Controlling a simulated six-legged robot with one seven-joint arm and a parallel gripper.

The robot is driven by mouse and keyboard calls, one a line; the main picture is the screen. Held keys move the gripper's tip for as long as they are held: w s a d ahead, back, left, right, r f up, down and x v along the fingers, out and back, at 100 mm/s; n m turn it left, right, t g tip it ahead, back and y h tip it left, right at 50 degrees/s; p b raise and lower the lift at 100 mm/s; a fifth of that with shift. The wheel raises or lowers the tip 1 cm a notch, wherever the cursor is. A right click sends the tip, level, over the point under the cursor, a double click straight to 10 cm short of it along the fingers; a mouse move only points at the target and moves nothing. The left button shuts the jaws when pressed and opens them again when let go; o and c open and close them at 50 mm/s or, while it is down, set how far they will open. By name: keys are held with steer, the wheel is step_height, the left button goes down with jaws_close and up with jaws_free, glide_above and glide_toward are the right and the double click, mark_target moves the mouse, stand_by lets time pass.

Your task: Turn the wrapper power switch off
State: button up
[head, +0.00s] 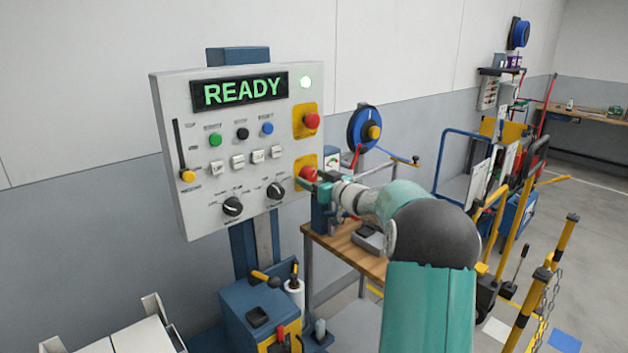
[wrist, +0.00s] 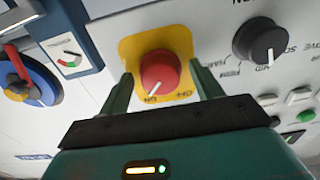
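The wrapper power switch is a red rotary knob (wrist: 159,71) on a yellow plate (wrist: 130,47). In the wrist view its white mark points down and slightly left, toward the label that reads ON; an OFF label lies to the right. In the head view the knob (head: 308,173) is at the panel's lower right, partly hidden by my gripper (head: 312,186). In the wrist view my gripper (wrist: 164,82) is open, one finger on each side of the knob, with gaps showing. Whether the fingertips reach past its face is unclear.
A red button (head: 311,121) sits above the switch. A black dial (head: 275,190) is close to its left. A wooden bench (head: 345,245) stands below right.

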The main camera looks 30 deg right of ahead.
steer(key=c, duration=0.9)
steer(key=shift+c, duration=0.2)
steer(key=shift+n, duration=0.4)
steer(key=n, duration=0.3)
steer(key=shift+n, duration=0.3)
steer(key=n, duration=0.4)
steer(key=shift+d, duration=0.1)
steer(key=n, duration=0.9)
steer(key=shift+r+n, duration=0.1)
steer(key=shift+n, duration=0.2)
